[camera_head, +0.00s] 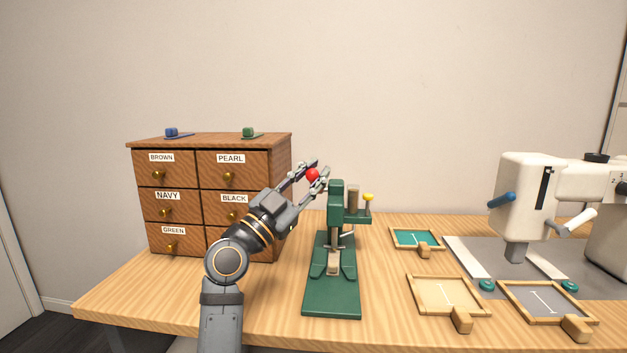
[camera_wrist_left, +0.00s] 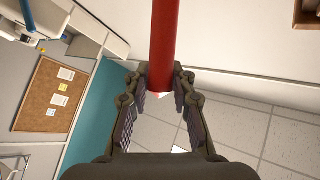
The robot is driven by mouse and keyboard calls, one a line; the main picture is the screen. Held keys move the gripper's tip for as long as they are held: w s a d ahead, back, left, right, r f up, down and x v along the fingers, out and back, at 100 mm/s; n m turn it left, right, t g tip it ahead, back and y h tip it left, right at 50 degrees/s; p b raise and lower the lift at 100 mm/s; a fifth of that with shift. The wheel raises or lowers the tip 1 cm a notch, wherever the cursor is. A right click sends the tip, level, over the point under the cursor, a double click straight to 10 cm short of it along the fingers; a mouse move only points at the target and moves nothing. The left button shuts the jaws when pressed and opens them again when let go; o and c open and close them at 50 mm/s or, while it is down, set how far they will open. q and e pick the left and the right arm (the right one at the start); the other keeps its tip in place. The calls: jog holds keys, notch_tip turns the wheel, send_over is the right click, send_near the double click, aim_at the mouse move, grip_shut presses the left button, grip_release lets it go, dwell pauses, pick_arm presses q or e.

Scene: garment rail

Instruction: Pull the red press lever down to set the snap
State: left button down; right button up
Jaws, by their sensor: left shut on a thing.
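The green snap press (camera_head: 338,262) stands upright on the table, its base toward the front edge. The red lever end (camera_head: 312,175) shows as a round knob up at the left of the press head. My left gripper (camera_head: 314,174) is shut on the red lever, with a finger on each side of it. In the left wrist view the red lever (camera_wrist_left: 163,50) runs down from the top edge to between the fingers of the left gripper (camera_wrist_left: 160,88). The fingers partly hide where the lever joins the press. My right gripper is in neither view.
A wooden drawer cabinet (camera_head: 210,142) with labelled drawers stands at the left behind my arm. Several small framed trays (camera_head: 437,315) lie right of the press. A white machine (camera_head: 527,195) stands farther right. Bare table (camera_head: 280,300) shows left of the press base.

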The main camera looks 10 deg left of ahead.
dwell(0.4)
pick_arm(q)
jog(key=c, duration=1.1)
grip_release()
jog(key=v, duration=1.2)
